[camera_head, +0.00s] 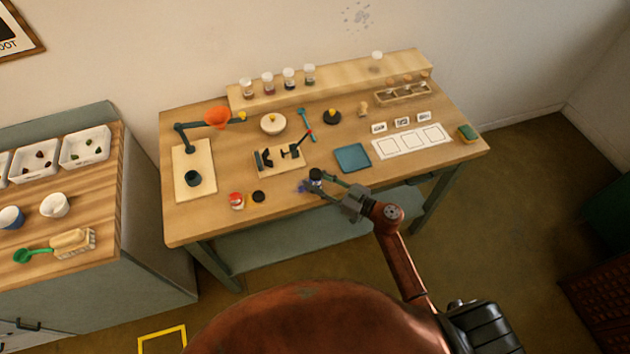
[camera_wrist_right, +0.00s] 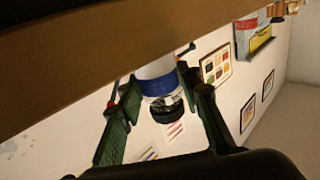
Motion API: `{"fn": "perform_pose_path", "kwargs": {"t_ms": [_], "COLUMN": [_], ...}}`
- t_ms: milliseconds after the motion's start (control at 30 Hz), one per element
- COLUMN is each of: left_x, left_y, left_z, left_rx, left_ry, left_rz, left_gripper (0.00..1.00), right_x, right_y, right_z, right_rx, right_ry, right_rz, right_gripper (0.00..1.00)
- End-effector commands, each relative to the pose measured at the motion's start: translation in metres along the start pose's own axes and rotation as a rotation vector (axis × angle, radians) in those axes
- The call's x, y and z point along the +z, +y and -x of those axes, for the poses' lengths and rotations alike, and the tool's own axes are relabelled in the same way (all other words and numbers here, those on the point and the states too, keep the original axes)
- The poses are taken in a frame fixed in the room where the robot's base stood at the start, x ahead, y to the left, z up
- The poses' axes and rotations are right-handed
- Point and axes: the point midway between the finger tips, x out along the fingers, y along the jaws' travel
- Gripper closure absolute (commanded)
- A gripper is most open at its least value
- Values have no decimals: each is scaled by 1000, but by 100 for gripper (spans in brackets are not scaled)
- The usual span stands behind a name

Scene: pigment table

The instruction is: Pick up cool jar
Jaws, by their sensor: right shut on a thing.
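The cool jar (camera_head: 316,175) is a small jar with a dark lid, near the front edge of the wooden table, between the fingers of my right gripper (camera_head: 322,186). In the right wrist view the jar (camera_wrist_right: 157,80) looks white with a blue band and a black lid. The green fingers of my right gripper (camera_wrist_right: 163,108) stand on either side of it, shut on it. I cannot tell whether the jar touches the table. My left gripper is not in view.
A red-and-white jar (camera_head: 236,201) and a black disc (camera_head: 258,197) lie left along the front edge. A small press-like stand (camera_head: 279,161) is just behind my gripper. A blue mat (camera_head: 352,158) is to the right. Several jars stand on the back shelf (camera_head: 340,80).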

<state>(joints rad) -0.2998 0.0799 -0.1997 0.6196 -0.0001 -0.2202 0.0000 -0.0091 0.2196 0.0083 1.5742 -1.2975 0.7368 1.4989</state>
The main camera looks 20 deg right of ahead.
Motion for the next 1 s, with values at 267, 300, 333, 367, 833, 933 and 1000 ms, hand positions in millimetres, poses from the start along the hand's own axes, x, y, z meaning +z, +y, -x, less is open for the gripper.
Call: {"fn": "perform_pose_path", "kwargs": {"t_ms": [267,300,333,367,833,933,1000], "left_x": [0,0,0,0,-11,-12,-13], "left_y": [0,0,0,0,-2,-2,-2], "left_z": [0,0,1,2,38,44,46], "left_rx": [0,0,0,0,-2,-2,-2], "left_ry": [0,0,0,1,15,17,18], "left_rz": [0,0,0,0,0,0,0], "left_gripper": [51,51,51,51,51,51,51], "right_x": [-1,-1,-2,-4,-88,-101,-107], "right_y": [0,0,0,0,-28,-44,-55], "right_z": [0,0,0,0,35,53,66], "right_rx": [0,0,0,0,-2,-2,-1], "right_ry": [1,1,1,1,-1,-2,-3], "right_rz": [0,1,1,1,7,0,0], "right_gripper": [94,94,94,94,94,94,94]}}
